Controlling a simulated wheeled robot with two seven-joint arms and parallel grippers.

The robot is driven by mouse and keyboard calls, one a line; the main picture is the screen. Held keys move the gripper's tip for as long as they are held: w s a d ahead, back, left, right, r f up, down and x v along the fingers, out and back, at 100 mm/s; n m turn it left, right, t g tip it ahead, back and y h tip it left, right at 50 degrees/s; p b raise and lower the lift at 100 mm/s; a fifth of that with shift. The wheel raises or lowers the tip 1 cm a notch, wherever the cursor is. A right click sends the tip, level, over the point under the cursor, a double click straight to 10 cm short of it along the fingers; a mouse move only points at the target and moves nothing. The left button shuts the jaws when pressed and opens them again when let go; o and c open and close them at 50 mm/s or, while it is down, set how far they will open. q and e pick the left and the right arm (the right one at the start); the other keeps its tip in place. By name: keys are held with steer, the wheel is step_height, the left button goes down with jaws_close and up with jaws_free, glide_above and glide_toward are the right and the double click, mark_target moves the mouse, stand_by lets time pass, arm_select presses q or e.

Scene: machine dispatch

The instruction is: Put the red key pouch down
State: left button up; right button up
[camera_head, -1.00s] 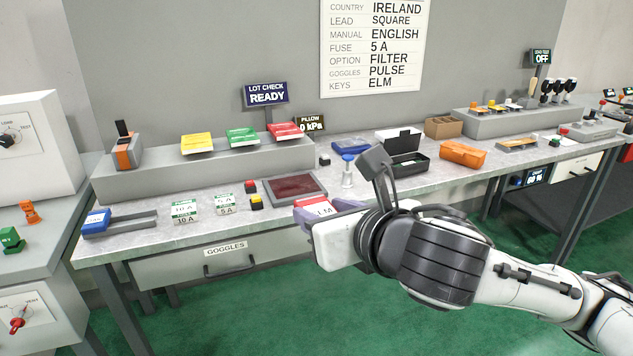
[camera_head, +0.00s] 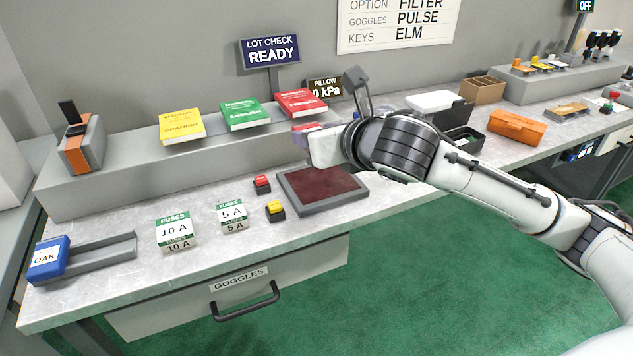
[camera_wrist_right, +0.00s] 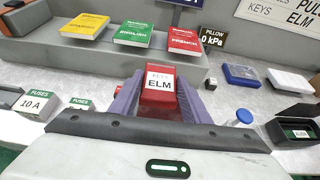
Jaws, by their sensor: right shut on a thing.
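The red key pouch, labelled "KEYS ELM", sits between the purple-grey fingers of my right gripper in the right wrist view (camera_wrist_right: 158,88). My right gripper (camera_head: 303,132) is shut on it and holds it above the bench, near the right end of the raised shelf. In the head view the gripper and hand hide most of the pouch. A grey tray with a dark red pad (camera_head: 318,188) lies on the bench just below and in front of the gripper. My left gripper is not in view.
Yellow (camera_head: 181,125), green (camera_head: 245,114) and red (camera_head: 300,102) manuals rest on the shelf. Red (camera_head: 262,184) and yellow (camera_head: 275,209) buttons stand left of the pad. A blue OAK pouch (camera_head: 48,260) is at the left end. An open black box (camera_head: 462,138) and orange case (camera_head: 516,126) lie right.

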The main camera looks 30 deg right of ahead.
steer(key=d+f, duration=0.1)
steer(key=w+d+f, duration=0.1)
steer(key=shift+w+d+b, duration=0.3)
steer(key=shift+d+b, duration=0.05)
steer(key=shift+d, duration=0.05)
glide_above(326, 186)
step_height(326, 186, down, 5)
steer(key=shift+r+b, duration=0.2)
steer(key=shift+b, duration=0.2)
steer(key=shift+f+b, duration=0.4)
steer(key=shift+f, duration=1.85)
steer(key=shift+f, duration=0.2)
steer(key=o, duration=1)
steer(key=shift+o, duration=0.2)
